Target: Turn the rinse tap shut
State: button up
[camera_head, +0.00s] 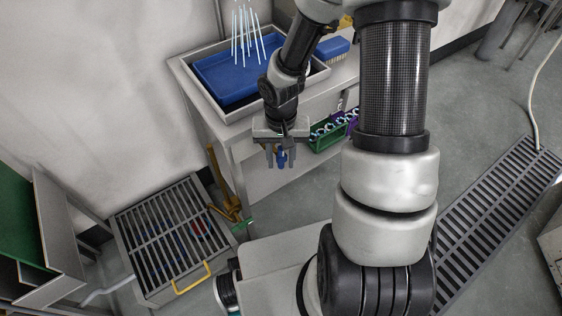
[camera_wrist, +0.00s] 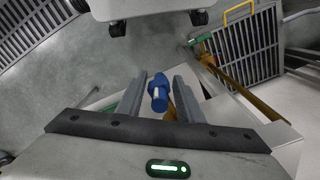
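The rinse tap's blue handle (camera_head: 281,157) appears at the front of the bench, below my gripper (camera_head: 281,158). In the wrist view the blue handle (camera_wrist: 158,92), with a pale strip on it, lies between the two grey fingers of my gripper (camera_wrist: 160,95). The fingers are apart, with a gap on each side of the handle, and no contact shows. The tap's body below the handle is mostly hidden. Thin pale blue streaks (camera_head: 242,34), seemingly running water, stand over a blue tray (camera_head: 222,84) on the bench.
The pale bench (camera_head: 212,117) stands against the wall. A green rack (camera_head: 326,142) and a blue brush (camera_head: 333,49) are to the right. Brass-coloured piping (camera_head: 224,190) runs down left of my gripper. A floor grate (camera_head: 165,235) with a yellow handle (camera_head: 192,278) lies lower left.

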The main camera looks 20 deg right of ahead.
jog(key=shift+f, duration=0.2)
grip_shut()
